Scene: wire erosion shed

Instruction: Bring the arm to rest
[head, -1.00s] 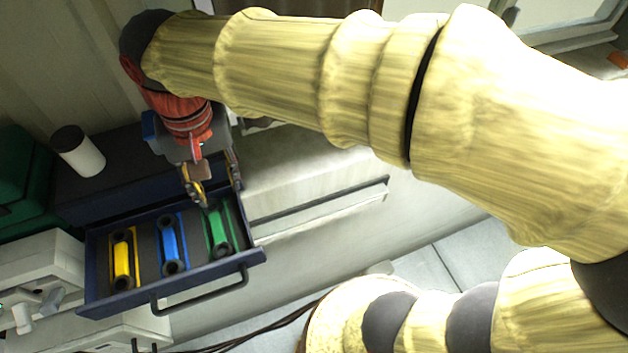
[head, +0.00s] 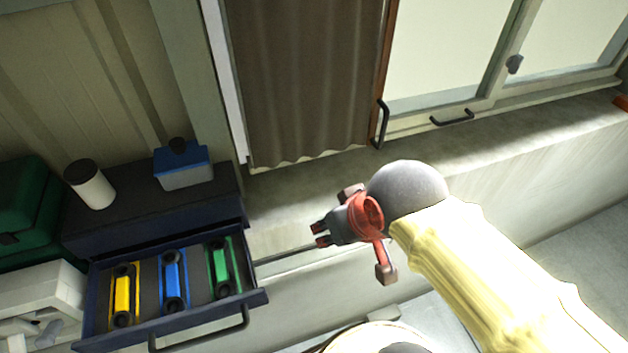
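My gripper (head: 321,235) is in the middle of the head view, at the end of my bent arm, with its fingers pointing left. The two short dark fingertips stand a little apart with nothing between them. It hangs clear in front of the pale wall ledge, to the right of the open drawer (head: 180,334), and touches nothing that I can see. Part of my arm runs out of view at the bottom right.
The drawer holds yellow (head: 122,295), blue (head: 174,280) and green (head: 222,266) pieces. On the cabinet (head: 130,221) stand a white cylinder with a dark lid (head: 92,187) and a blue-topped box (head: 183,168). A green case (head: 22,212) is at left. A curtain (head: 305,80) and windows are behind.

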